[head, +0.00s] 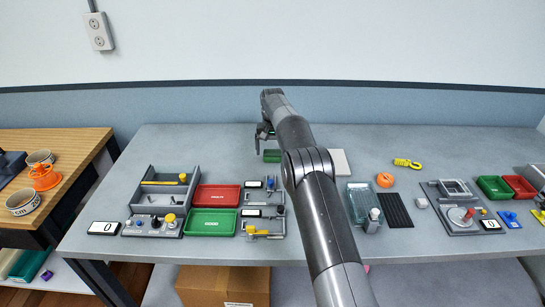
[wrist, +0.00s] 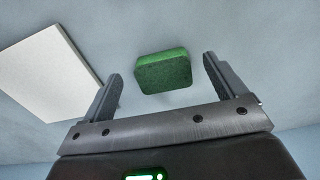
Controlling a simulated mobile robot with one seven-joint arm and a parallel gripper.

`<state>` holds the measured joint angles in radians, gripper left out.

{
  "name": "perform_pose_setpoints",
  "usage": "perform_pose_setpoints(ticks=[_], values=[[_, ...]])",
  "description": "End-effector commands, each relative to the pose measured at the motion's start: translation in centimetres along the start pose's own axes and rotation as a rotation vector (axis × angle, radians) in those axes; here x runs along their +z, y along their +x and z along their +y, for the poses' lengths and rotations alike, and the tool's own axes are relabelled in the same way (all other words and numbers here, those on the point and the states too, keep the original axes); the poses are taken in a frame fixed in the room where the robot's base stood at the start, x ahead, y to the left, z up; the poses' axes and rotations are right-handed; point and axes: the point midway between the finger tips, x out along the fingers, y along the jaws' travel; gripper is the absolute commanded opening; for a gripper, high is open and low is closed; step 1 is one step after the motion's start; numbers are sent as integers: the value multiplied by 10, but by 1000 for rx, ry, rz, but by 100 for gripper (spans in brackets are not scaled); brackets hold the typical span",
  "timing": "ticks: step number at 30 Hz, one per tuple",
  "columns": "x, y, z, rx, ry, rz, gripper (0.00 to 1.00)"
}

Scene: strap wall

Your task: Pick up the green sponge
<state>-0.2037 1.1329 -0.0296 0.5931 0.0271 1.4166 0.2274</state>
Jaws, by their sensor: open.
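The green sponge (wrist: 163,73) lies on the grey table in the wrist view. It sits ahead of my gripper (wrist: 160,72), between the lines of the two fingers and apart from both. My gripper is open and empty. In the head view the sponge (head: 272,155) shows as a small green block near the back of the table, just below my gripper (head: 265,135). My arm passes close beside it on the right, and the fingertips are hard to make out there.
A white flat board (head: 340,162) lies right of the sponge in the head view. A red tray (head: 217,188) and a green tray (head: 210,229) lie nearer the front. An orange round object (head: 385,180) is further right. The table's back left is clear.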

Motion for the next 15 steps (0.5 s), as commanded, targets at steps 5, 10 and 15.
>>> perform_pose_setpoints(ticks=[5,10,15], values=[[0,25,-1,0,0,0,89],[0,31,-1,0,0,1,89],[0,31,-1,0,0,1,87]])
